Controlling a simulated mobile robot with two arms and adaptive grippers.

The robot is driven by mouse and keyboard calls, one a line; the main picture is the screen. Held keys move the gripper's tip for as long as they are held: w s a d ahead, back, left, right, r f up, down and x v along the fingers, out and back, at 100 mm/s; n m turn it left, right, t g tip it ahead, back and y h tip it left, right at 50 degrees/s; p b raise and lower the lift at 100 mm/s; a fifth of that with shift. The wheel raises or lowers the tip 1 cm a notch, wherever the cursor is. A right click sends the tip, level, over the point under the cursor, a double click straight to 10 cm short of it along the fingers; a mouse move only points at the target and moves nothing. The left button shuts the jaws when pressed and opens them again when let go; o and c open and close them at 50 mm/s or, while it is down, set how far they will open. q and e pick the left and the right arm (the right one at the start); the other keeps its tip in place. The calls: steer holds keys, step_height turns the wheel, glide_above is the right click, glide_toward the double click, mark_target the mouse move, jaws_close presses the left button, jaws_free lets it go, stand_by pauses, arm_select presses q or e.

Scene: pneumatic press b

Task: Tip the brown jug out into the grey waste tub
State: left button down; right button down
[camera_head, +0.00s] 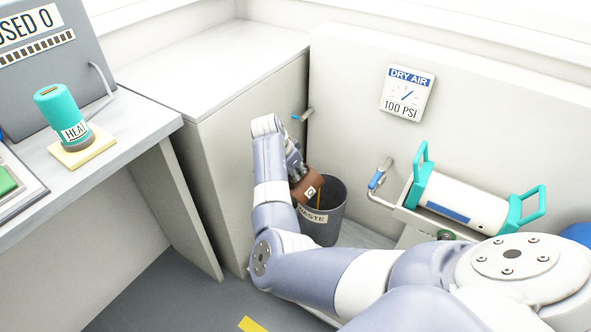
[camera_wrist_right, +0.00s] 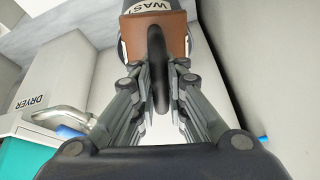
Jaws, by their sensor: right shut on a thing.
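The brown jug (camera_head: 306,188) is tilted over the mouth of the grey waste tub (camera_head: 324,230), and a thin brownish stream shows below it inside the tub. My right gripper (camera_head: 294,164) is shut on the jug's dark handle, partly hidden behind my arm in the head view. In the right wrist view the jug (camera_wrist_right: 172,22) is at the top, and its handle (camera_wrist_right: 158,75) runs down between the fingers of my right gripper (camera_wrist_right: 160,85). The tub (camera_wrist_right: 195,5) shows just beyond the jug. My left gripper is not in view.
The tub stands in a corner between a white cabinet (camera_head: 215,110) and a wall with a dry air sign (camera_head: 407,93). A white cylinder with teal handles (camera_head: 465,208) lies to the right. A teal heat bottle (camera_head: 63,115) stands on the left bench.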

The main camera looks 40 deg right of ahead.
steer(key=shift+d+r+y, duration=0.35)
steer(key=shift+d+y, duration=0.05)
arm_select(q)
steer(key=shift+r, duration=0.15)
arm_select(e)
steer(key=shift+w+d+r+y, duration=0.1)
steer(key=shift+d+r+y, duration=0.1)
steer(key=shift+d+y, duration=0.15)
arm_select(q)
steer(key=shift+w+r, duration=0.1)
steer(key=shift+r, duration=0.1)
arm_select(e)
steer(key=shift+r, duration=0.1)
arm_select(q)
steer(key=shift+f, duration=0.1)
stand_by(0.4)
